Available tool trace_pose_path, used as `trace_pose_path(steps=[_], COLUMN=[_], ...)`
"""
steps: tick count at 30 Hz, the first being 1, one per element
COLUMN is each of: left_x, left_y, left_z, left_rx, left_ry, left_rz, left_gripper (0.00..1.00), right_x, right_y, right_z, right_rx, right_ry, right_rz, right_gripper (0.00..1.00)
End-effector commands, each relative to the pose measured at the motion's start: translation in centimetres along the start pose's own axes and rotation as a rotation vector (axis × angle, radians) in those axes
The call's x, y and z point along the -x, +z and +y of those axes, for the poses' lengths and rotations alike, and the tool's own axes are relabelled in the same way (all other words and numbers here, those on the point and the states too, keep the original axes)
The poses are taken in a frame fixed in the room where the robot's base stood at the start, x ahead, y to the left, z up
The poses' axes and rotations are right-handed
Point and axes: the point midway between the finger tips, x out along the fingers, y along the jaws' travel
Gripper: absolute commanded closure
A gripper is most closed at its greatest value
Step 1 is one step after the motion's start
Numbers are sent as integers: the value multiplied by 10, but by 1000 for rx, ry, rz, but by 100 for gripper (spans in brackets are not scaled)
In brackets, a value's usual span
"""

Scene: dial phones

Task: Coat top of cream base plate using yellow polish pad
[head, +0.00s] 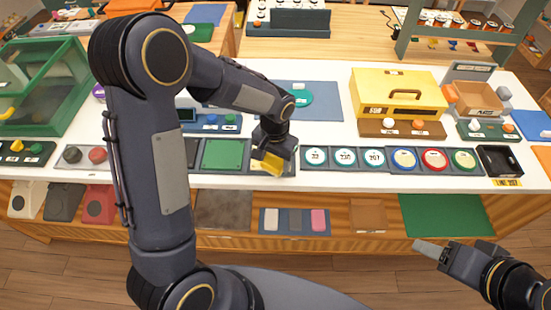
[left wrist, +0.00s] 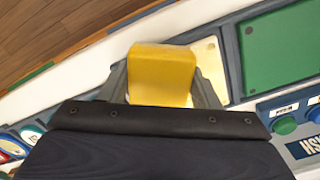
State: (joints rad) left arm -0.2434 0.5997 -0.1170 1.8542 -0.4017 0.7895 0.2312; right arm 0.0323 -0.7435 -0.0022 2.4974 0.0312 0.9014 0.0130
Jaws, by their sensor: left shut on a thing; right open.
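My left gripper (head: 272,158) is shut on the yellow polish pad (head: 266,165), over the grey tray right of the green plate (head: 222,153). In the left wrist view the pad (left wrist: 162,75) is a yellow block between the two fingers of the gripper (left wrist: 163,90). The cream base plate (left wrist: 209,58) lies flat behind the pad in that view, partly hidden by pad and finger. I cannot tell whether pad and plate touch. In the head view the plate is mostly hidden by the gripper. My right gripper (head: 430,248) is open and empty, low at the right, off the counter.
Round number dials (head: 345,156) and coloured rings (head: 434,159) sit in a grey tray to the right. A yellow case (head: 401,95) stands behind them. A blue mat (head: 315,108) lies behind the gripper. A lower shelf holds a tray of coloured blocks (head: 295,221).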

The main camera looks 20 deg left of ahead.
Motion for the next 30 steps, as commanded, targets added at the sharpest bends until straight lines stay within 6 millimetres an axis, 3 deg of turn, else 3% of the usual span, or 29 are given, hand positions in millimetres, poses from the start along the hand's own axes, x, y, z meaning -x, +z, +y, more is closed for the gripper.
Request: trace_pose_path(steps=[1,18,30], left_x=[21,70,76], left_y=[-2,-3,-3], left_z=[-1,-6,-7], left_rx=[2,2,2], left_ry=[1,1,1], left_rz=[10,7,5], left_gripper=[62,62,62], right_x=[7,38,42], right_y=[-4,-20,-21], right_z=[-3,-18,-19], right_rx=[0,0,0], right_ry=[0,0,0], right_rz=[1,0,0], right_gripper=[42,42,42])
